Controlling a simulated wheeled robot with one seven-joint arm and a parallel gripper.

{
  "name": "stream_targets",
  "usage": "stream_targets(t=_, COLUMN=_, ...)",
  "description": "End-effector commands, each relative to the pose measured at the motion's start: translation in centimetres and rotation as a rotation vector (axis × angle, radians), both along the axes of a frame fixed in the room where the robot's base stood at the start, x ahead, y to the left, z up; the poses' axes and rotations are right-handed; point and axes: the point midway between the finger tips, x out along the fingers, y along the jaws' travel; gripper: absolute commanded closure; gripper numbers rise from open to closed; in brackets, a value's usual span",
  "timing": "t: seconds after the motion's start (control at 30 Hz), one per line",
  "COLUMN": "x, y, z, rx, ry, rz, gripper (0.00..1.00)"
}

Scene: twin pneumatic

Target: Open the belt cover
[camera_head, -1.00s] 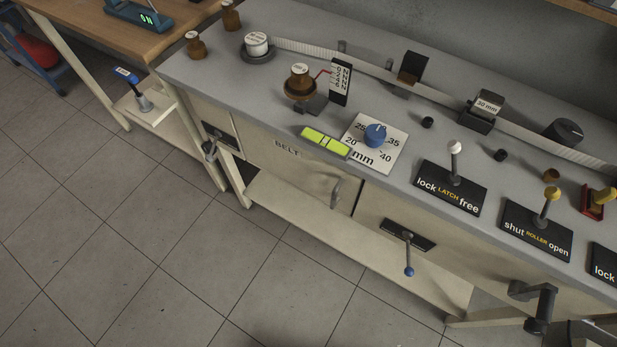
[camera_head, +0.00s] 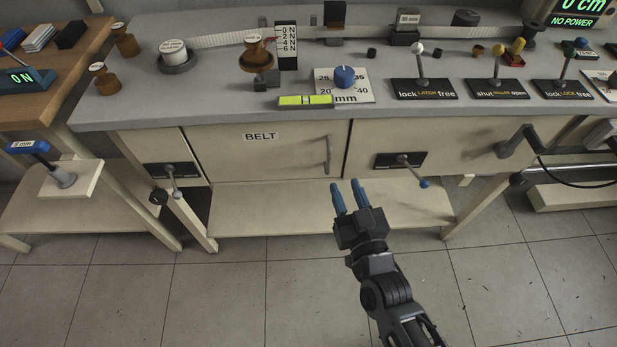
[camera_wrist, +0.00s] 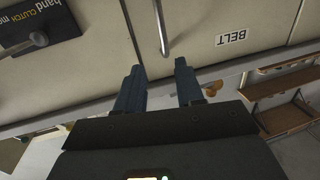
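The belt cover (camera_head: 225,165) is a cream panel labelled BELT on the bench front, and it looks closed, flush with the panels beside it. Its grey upright bar handle (camera_head: 328,153) is near the panel's right edge. My gripper (camera_head: 346,187) has blue fingers and is open and empty, below and slightly right of the handle in the head view. In the wrist view the label is upside down, and the handle (camera_wrist: 162,28) lies ahead of the gap between my fingertips (camera_wrist: 158,68), with no contact visible.
A lever on a black plate (camera_head: 400,161) sits right of the cover, and another lever (camera_head: 173,180) sits left of it. A crank (camera_head: 515,143) sticks out farther right. A low shelf (camera_head: 270,205) runs under the panels. The floor in front is clear.

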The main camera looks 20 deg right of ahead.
Motion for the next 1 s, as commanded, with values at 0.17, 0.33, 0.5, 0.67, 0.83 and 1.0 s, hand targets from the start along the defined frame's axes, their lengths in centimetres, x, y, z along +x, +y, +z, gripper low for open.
stream_targets(t=0.17, x=1.9, y=-0.4, z=-0.3, rx=-0.008, ry=-0.01, rz=-0.003, gripper=0.63)
stream_targets(t=0.33, x=3.9, y=-0.7, z=-0.2, rx=-0.009, ry=-0.011, rz=-0.004, gripper=0.63)
stream_targets(t=0.5, x=6.5, y=-1.0, z=-0.2, rx=-0.009, ry=-0.01, rz=-0.004, gripper=0.63)
stream_targets(t=0.67, x=8.4, y=-1.2, z=-0.2, rx=-0.008, ry=-0.01, rz=-0.003, gripper=0.63)
stream_targets(t=0.83, x=9.2, y=-1.2, z=-0.3, rx=-0.009, ry=-0.009, rz=-0.003, gripper=0.63)
stream_targets(t=1.0, x=9.3, y=-1.2, z=-0.3, rx=-0.009, ry=-0.009, rz=-0.002, gripper=0.63)
